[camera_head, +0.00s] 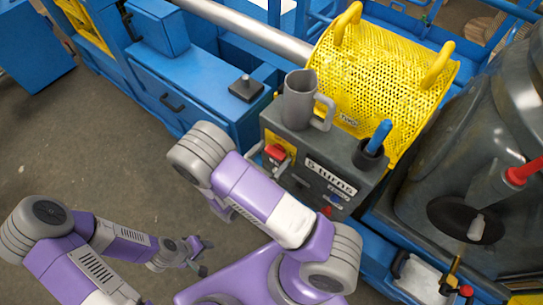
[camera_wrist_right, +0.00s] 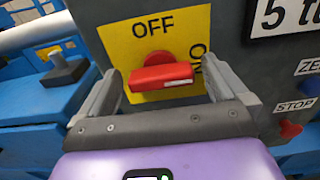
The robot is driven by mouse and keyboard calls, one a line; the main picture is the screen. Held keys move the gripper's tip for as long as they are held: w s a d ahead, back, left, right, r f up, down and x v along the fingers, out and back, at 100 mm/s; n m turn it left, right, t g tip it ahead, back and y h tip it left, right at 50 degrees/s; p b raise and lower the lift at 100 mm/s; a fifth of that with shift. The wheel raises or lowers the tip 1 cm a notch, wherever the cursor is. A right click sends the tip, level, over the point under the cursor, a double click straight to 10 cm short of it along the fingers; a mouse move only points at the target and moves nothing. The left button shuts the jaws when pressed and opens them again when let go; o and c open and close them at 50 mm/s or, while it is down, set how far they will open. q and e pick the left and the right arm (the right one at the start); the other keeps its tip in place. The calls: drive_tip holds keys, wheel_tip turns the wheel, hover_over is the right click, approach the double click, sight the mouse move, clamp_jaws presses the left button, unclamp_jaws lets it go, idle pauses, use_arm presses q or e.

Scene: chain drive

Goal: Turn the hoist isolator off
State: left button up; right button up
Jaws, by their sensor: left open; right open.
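The hoist isolator (camera_wrist_right: 160,78) is a red handle on a yellow plate (camera_wrist_right: 120,42), marked OFF at the top and ON, partly hidden, at the right. The handle lies roughly crosswise, its white mark towards the right. It also shows in the head view (camera_head: 274,152) on the grey control box. My right gripper (camera_wrist_right: 161,71) is open in the right wrist view, one finger on either side of the handle; contact cannot be told. My left gripper (camera_head: 206,257) is open and empty over the floor.
The grey control box (camera_head: 350,205) carries a "5 turns" label (camera_head: 330,176), a grey jug (camera_head: 299,98) and a blue-handled tool in a black cup (camera_head: 368,154). A red STOP button (camera_wrist_right: 290,129) is at the right. A yellow perforated guard (camera_head: 385,75) stands behind.

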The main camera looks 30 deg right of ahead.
drive_tip(key=c, duration=1)
drive_tip(key=n+p, duration=0.3)
drive_tip(key=shift+r, duration=0.15)
drive_tip(key=n+p, duration=0.3)
drive_tip(key=n, duration=0.1)
drive_tip(key=shift+w+n, duration=0.1)
drive_tip(key=shift+n, duration=0.2)
drive_tip(key=n+p, duration=0.3)
drive_tip(key=n, duration=0.5)
drive_tip(key=n+p, duration=0.1)
drive_tip(key=n, duration=0.1)
drive_tip(key=shift+w+f, duration=0.1)
drive_tip(key=shift+f, duration=0.2)
